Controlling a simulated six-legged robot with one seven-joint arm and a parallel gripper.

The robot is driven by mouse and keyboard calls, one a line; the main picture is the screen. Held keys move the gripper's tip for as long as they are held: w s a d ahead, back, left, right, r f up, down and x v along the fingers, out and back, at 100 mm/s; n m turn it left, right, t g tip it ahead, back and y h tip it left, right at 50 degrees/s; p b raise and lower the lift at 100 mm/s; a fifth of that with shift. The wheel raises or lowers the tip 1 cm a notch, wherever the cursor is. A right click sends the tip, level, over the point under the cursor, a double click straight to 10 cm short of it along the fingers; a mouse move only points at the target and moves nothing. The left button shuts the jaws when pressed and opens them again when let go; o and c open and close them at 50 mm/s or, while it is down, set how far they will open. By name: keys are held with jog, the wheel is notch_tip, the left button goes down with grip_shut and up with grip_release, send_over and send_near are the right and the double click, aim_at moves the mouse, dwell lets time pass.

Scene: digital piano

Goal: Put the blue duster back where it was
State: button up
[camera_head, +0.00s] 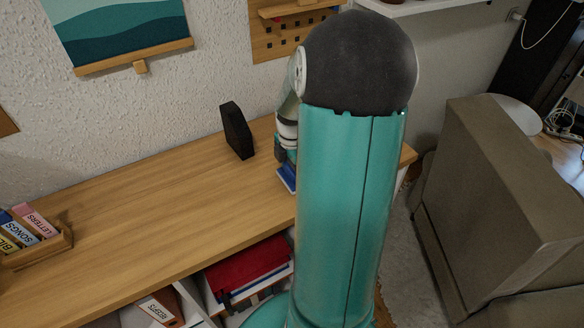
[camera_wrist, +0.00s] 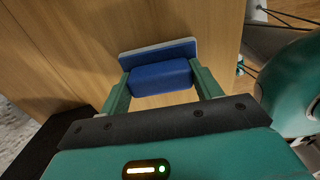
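The blue duster (camera_wrist: 160,76) is a blue block on a wider base with a pale edge. In the wrist view its block sits between the two green fingers of my gripper (camera_wrist: 162,82), which appear to press on its two ends. In the head view the duster (camera_head: 287,178) shows as a small blue patch at the wooden desk top (camera_head: 130,205), just below my gripper (camera_head: 281,155). My arm hides its right side. I cannot tell whether the duster touches the wood or is just above it.
A black upright block (camera_head: 237,130) stands on the desk left of my gripper. A wooden holder (camera_head: 40,252) with labelled boxes is at the far left. Red and blue books (camera_head: 245,265) lie on a shelf below. The middle of the desk is clear.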

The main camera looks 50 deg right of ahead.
jog(key=o, duration=0.4)
jog(key=shift+r, duration=0.1)
notch_tip(320, 180, up, 12)
jog(key=a+r+m+t+h, duration=0.1)
jog(key=a+r+m, duration=0.2)
jog(key=a, duration=0.5)
jog(key=a+r+m+t+h, duration=0.1)
jog(key=a+r+m, duration=0.25)
jog(key=a, duration=0.55)
jog(key=s+a+m+t+y, duration=0.1)
jog(key=s+a+m, duration=0.2)
jog(key=a, duration=0.3)
jog(key=s+a+r+m+t+y, duration=0.1)
jog(key=s+a+m+t, duration=0.1)
jog(key=a+m, duration=0.3)
jog(key=shift+s+a+t, duration=0.3)
jog(key=shift+s+a, duration=0.45)
jog(key=shift+a, duration=0.05)
jog(key=shift+r, duration=0.1)
